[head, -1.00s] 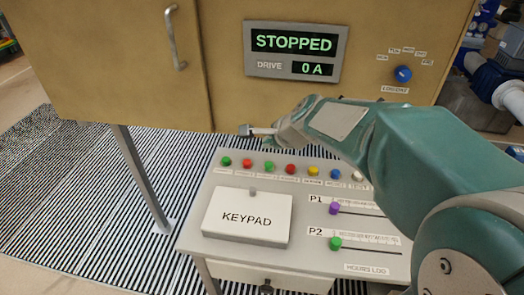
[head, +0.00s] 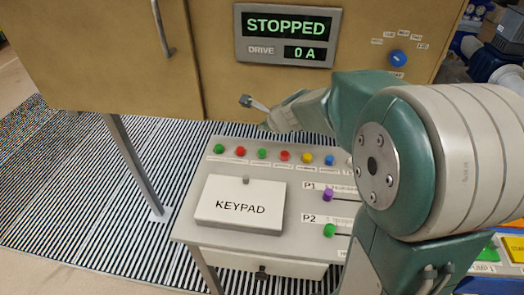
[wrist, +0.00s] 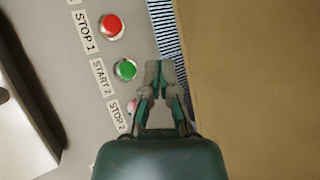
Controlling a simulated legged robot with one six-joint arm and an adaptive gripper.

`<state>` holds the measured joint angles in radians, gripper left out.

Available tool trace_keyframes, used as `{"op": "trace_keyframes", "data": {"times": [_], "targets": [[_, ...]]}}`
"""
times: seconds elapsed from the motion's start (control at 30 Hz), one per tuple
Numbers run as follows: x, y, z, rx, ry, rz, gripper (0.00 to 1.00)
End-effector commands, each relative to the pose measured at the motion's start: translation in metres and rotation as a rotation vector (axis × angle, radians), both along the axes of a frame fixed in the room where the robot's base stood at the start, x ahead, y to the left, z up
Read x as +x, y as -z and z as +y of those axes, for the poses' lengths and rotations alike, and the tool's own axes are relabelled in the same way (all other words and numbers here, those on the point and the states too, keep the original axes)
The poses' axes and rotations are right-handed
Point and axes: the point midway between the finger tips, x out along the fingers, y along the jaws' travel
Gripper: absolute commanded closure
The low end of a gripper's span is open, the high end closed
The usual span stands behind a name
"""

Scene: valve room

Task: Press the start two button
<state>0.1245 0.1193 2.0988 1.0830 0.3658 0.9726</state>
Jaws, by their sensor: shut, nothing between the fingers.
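The start two button is the green one (head: 262,153), third from the left in the button row on the grey console. In the wrist view it is a green dome (wrist: 125,69) beside its "START 2" label. My gripper (head: 246,101) is shut and empty, above and beyond the button row, in front of the brown cabinet. In the wrist view my gripper (wrist: 160,72) appears just right of the green button, over the console's edge, and seems apart from it. My gripper partly hides the red stop two button (wrist: 132,106).
The console (head: 190,222) also holds a keypad box (head: 240,203), a purple slider (head: 328,195) and a green slider (head: 330,230). The brown cabinet (head: 100,60) behind has a display (head: 290,35) reading STOPPED, 0 A, and a blue knob (head: 398,57). A red button (wrist: 112,27) neighbours start two.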

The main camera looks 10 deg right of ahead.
Motion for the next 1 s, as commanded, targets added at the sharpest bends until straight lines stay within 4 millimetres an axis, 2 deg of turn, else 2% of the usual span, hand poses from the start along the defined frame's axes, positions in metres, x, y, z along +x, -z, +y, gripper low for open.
{"op": "trace_keyframes", "data": {"times": [0.2, 0.53, 1.0], "targets": [[0.000, 0.027, 0.000, 0.002, 0.001, 0.004, 1.00], [0.000, 0.058, 0.000, 0.002, -0.001, 0.002, 1.00], [0.000, 0.066, 0.000, 0.000, -0.001, -0.001, 1.00]]}}
